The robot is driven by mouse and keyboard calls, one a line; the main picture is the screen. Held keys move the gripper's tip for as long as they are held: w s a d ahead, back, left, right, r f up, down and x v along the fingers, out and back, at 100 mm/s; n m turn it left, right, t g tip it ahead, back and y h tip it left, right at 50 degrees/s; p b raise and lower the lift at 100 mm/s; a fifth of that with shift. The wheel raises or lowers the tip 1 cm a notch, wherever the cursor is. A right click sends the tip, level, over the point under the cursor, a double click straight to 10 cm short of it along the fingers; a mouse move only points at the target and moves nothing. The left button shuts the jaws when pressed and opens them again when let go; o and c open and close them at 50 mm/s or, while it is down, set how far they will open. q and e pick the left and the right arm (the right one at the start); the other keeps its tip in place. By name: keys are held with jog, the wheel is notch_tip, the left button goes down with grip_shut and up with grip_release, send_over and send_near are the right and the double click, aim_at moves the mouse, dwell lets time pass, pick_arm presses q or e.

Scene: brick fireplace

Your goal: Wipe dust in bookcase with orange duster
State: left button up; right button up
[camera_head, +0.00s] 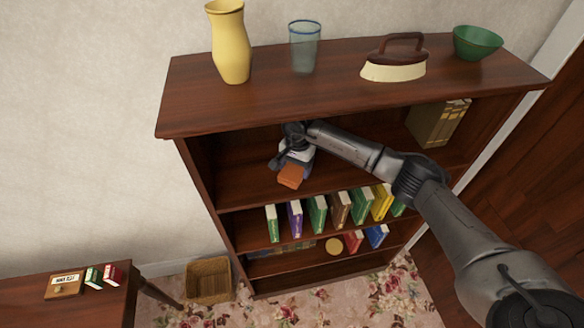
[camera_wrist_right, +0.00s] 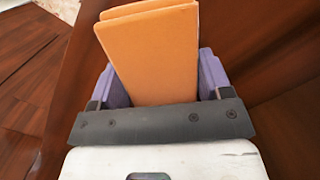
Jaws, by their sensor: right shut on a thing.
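The wooden bookcase (camera_head: 290,107) stands against the wall. My right gripper (camera_head: 287,168) reaches into its upper compartment from the right, near the left part of the shelf. It is shut on the orange duster (camera_head: 291,177), which hangs near the shelf's front. In the right wrist view the orange duster (camera_wrist_right: 152,50) stands between the two purple-grey fingers of the gripper (camera_wrist_right: 155,85). I cannot tell whether the duster touches the shelf. I see no clear dust; the arm and gripper hide part of the shelf. My left gripper is not in view.
A yellow vase (camera_head: 230,45), a glass (camera_head: 304,50), an iron (camera_head: 394,62) and a green bowl (camera_head: 476,42) stand on top. Thick books (camera_head: 437,122) stand at the compartment's right. Several books (camera_head: 318,213) fill the shelf below. A small table (camera_head: 105,310) and basket (camera_head: 209,280) are lower left.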

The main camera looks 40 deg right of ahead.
aim_at(283, 169)
jog(key=shift+f+b, duration=0.15)
jog(key=shift+b, duration=0.2)
jog(key=shift+w+a, duration=0.25)
jog(key=shift+a, duration=0.1)
jog(key=shift+w+a+b, duration=0.35)
jog(key=shift+w+a, duration=0.05)
jog(key=shift+a, duration=0.3)
jog(key=shift+w+a+b, duration=0.35)
jog(key=shift+w+a, duration=0.05)
jog(key=shift+a, duration=0.3)
